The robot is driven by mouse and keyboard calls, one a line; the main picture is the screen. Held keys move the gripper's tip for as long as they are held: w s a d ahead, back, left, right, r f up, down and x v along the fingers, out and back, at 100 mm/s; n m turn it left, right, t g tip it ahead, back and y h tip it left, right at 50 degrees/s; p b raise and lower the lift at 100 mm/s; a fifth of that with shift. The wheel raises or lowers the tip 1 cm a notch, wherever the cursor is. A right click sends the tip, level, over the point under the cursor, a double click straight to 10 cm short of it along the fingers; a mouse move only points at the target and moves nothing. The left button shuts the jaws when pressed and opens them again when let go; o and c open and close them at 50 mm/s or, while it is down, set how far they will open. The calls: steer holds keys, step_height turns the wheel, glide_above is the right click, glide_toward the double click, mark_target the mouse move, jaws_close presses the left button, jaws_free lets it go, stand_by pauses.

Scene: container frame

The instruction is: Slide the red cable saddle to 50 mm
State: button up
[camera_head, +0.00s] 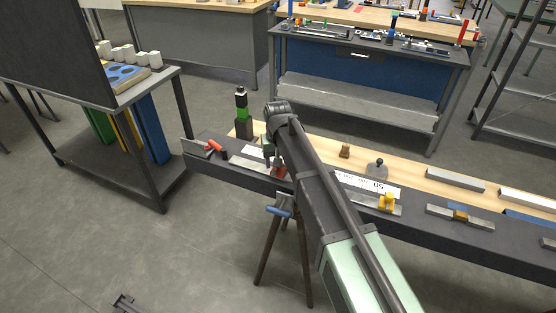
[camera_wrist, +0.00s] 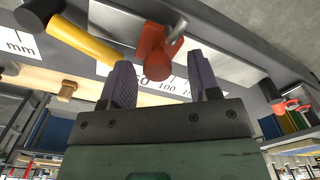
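The red cable saddle (camera_wrist: 155,52) shows in the wrist view between the two purple fingers of my gripper (camera_wrist: 160,75), with a visible gap on each side. My gripper is open around or just short of it; the exact depth is hard to tell. In the head view the red saddle (camera_head: 279,172) shows small beside my gripper (camera_head: 271,158), low over the bench, partly hidden by my arm. A white scale strip (camera_wrist: 180,84) with printed numbers, 100 among them, runs behind the saddle. My arm hides the middle of the rail in the head view.
A yellow saddle (camera_head: 387,202) sits on the rail to the right, by a scale plate (camera_head: 370,184) marked 50. A red-handled tool (camera_head: 214,145) lies at the bench's left end. A knobbed grey piece (camera_head: 377,168) stands behind.

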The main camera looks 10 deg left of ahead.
step_height(320, 180, up, 11)
steer(key=p, duration=1)
steer(key=shift+p, duration=0.4)
steer(key=shift+f, duration=0.1)
steer(key=s+d+m, duration=0.1)
steer(key=s+d, duration=0.9)
steer(key=d, duration=0.3)
steer(key=s+d+m, duration=0.2)
steer(key=s+d, duration=0.9)
steer(key=d, duration=0.2)
steer(key=shift+f+m+b, duration=0.3)
steer(key=shift+f+b, duration=0.1)
steer(key=shift+d, duration=0.1)
